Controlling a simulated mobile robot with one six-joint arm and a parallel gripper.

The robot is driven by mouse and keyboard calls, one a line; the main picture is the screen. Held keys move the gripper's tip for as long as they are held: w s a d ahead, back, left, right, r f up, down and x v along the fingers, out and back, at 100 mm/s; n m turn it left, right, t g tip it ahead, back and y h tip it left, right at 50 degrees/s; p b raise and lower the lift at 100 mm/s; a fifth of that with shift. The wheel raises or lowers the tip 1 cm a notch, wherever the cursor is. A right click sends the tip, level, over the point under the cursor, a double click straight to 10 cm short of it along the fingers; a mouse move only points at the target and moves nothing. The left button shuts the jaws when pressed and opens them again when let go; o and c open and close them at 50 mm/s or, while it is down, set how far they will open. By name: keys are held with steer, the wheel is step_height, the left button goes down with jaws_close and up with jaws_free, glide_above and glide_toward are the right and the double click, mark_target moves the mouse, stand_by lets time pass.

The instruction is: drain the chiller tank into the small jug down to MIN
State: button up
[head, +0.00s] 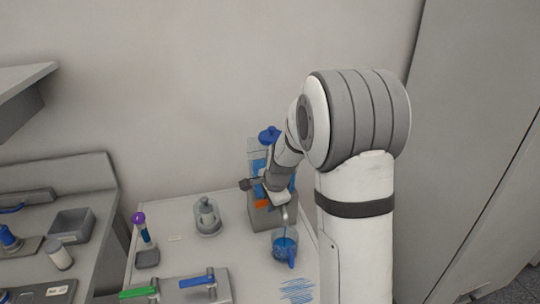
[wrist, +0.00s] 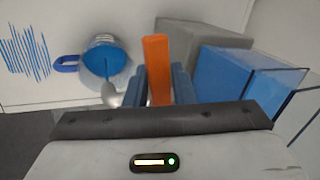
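The chiller tank (head: 257,162) stands on a grey base against the wall, with a blue cap (head: 269,135) and blue liquid inside. It also shows in the wrist view (wrist: 226,76). My gripper (wrist: 159,83) is shut on the orange tap lever (wrist: 157,60), one finger against each side. In the head view my gripper (head: 272,188) covers part of the tank, so its MIN mark and level cannot be read. The small clear jug (head: 284,244) stands below the metal spout (wrist: 120,98) and holds blue liquid. Its blue handle (wrist: 66,63) points away from the tank.
A blue-hatched patch (head: 297,290) lies on the table beside the jug. A grey lidded vessel (head: 208,217), a purple-capped tube (head: 142,228) in a holder and a plate with green and blue handles (head: 190,288) stand to the left.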

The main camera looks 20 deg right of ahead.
steer(key=m+p, duration=0.2)
steer(key=shift+w+a+r+h+p, duration=0.1)
steer(key=shift+w+r+h+p, duration=0.15)
steer(key=shift+w+h+p, duration=0.1)
steer(key=shift+f, duration=0.2)
steer(key=shift+w+b, duration=0.1)
steer(key=shift+b, duration=0.25)
steer(key=shift+w, duration=0.1)
steer(key=shift+o, duration=1.2)
steer(key=shift+r, duration=0.1)
steer(key=p+v, duration=0.4)
steer(key=v, duration=0.3)
steer(key=shift+r, duration=0.35)
